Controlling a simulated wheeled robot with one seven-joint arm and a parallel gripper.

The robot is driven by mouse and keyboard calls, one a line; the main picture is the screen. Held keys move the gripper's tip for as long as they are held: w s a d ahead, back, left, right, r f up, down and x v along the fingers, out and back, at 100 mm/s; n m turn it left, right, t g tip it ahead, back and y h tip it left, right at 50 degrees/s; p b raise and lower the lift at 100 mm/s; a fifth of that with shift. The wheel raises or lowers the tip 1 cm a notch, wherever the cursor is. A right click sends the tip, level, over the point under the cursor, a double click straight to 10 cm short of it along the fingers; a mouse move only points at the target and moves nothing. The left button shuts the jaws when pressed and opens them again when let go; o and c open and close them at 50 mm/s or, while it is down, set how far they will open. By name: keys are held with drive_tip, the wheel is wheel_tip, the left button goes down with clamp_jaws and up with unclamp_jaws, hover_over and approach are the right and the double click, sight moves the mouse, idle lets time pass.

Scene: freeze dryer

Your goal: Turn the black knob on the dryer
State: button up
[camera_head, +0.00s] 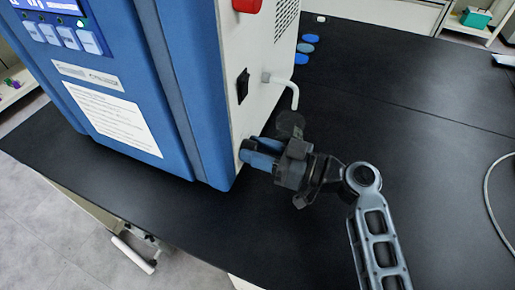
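The dryer (165,60) is a blue and white machine standing on a black bench, its white side panel facing right. My gripper (250,152) is at the lower part of this side panel, its blue-tipped fingers pointing left at the panel and close against it. A rounded dark piece (290,123) shows just above my gripper; I cannot tell whether it is the black knob or part of my gripper. No knob shows clearly elsewhere on the panel. My fingers hide the spot at their tips, so whether they hold anything is unclear.
A black rocker switch (243,85) and a bent pale pipe (287,86) are on the side panel above my gripper. A red part (247,5) is higher up. Blue discs (307,48) lie behind on the black bench (420,110). The bench to the right is mostly clear.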

drive_tip(key=c, duration=0.6)
drive_tip(key=shift+m, duration=0.3)
drive_tip(key=m, duration=0.5)
drive_tip(key=shift+b, duration=0.35)
drive_tip(key=m+p, duration=0.1)
drive_tip(key=m, duration=0.5)
drive_tip(key=shift+r+m+p, duration=0.15)
drive_tip(key=shift+m+p, duration=0.15)
drive_tip(key=shift+p, duration=0.05)
drive_tip(key=m+p, duration=0.2)
drive_tip(key=m, duration=0.3)
drive_tip(key=o, duration=1)
